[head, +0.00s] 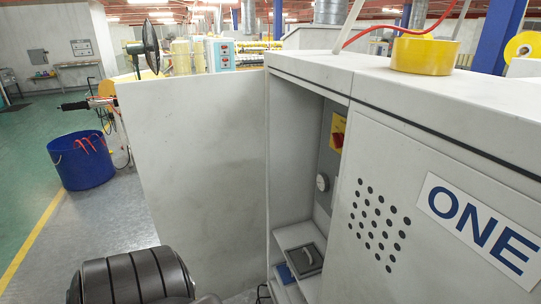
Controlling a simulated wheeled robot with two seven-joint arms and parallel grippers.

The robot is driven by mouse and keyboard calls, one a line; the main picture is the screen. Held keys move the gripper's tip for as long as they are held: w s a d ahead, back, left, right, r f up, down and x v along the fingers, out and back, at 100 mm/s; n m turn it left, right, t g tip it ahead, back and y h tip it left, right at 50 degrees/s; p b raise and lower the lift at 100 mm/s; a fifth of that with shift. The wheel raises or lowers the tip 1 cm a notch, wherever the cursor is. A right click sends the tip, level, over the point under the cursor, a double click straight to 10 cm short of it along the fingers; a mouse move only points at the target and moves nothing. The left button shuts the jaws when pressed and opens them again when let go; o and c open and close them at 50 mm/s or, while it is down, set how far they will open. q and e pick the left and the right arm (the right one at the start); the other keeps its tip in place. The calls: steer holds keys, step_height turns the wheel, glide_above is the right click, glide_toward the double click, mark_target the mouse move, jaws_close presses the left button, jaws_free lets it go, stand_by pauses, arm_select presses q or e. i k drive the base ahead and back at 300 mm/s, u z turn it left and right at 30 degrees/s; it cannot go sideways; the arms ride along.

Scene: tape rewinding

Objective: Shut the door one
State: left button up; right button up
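A grey cabinet (440,95) stands at the right, with a "ONE" sign (484,228) on its perforated front panel (350,240). Left of that panel the cabinet is open and shows its inside. A large plain light-grey door panel (205,155) stands swung out to the left of the opening, its right edge meeting the cabinet's left side. Inside are a yellow and red switch (338,131), a round dial (322,182) and a shelf with a dark box (305,259). Neither of my grippers shows; a dark ribbed part at the bottom left seems to be my arm.
A blue bin (84,160) with red-orange items stands on the floor at left, near a handlebar-like grip (75,105). A black fan (148,47) shows behind the door. A yellow round object (425,55) sits on the cabinet top.

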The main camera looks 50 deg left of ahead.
mark_target(198, 142)
steer(key=k, duration=0.5)
steer(key=u, duration=3.15)
steer(key=i, duration=3.45)
steer(key=z, duration=3.7)
